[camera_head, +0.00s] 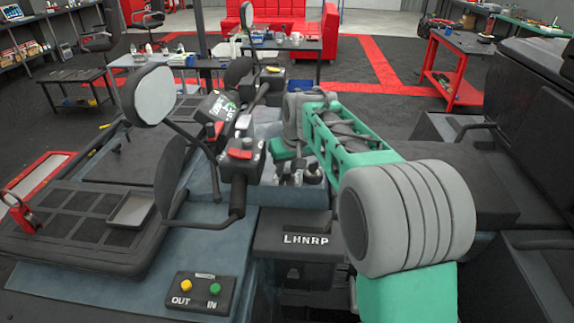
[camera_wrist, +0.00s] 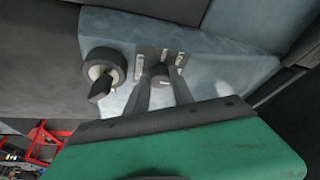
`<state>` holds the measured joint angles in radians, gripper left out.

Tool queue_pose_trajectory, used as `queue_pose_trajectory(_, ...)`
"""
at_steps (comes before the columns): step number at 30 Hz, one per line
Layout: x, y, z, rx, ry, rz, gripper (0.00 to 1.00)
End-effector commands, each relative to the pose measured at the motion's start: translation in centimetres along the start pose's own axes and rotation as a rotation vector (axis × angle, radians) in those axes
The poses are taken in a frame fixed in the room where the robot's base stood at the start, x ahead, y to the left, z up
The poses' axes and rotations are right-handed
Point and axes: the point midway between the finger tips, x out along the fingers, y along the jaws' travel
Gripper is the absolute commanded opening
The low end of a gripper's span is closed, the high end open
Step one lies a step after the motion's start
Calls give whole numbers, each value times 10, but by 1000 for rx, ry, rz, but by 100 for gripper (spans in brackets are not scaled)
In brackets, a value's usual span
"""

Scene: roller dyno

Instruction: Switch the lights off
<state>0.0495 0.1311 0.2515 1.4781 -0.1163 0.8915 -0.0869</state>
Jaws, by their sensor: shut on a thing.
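A small dark knob (camera_wrist: 160,73) stands on the blue-grey dash panel (camera_wrist: 215,62) in the wrist view. A dark plate with small white labels surrounds it; the lettering is too small to read surely. My gripper (camera_wrist: 161,82) reaches the panel with its two dark fingers on either side of the knob, shut on it. In the head view my green arm (camera_head: 345,150) reaches over to the dash behind the handlebar. There the knob and the fingertips are hard to make out.
A round key-type switch (camera_wrist: 103,72) sits just left of my fingers. The handlebar with red-switched controls (camera_head: 240,155) and a mirror (camera_head: 154,95) stand left of my arm. A box with OUT and IN buttons (camera_head: 200,291) lies in front. The seat (camera_head: 545,135) is at right.

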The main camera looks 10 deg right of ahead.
Motion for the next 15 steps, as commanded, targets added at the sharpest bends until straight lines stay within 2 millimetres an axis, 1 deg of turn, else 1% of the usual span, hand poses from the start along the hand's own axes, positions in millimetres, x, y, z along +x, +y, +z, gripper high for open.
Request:
queue_pose_trajectory(1,0,0,0,0,-1,-1,0)
queue_pose_trajectory(2,0,0,0,0,-1,-1,29)
queue_pose_trajectory(9,0,0,0,-1,0,-1,49)
queue_pose_trajectory(10,0,0,0,-1,0,-1,51)
queue_pose_trajectory(15,0,0,0,-1,0,-1,51)
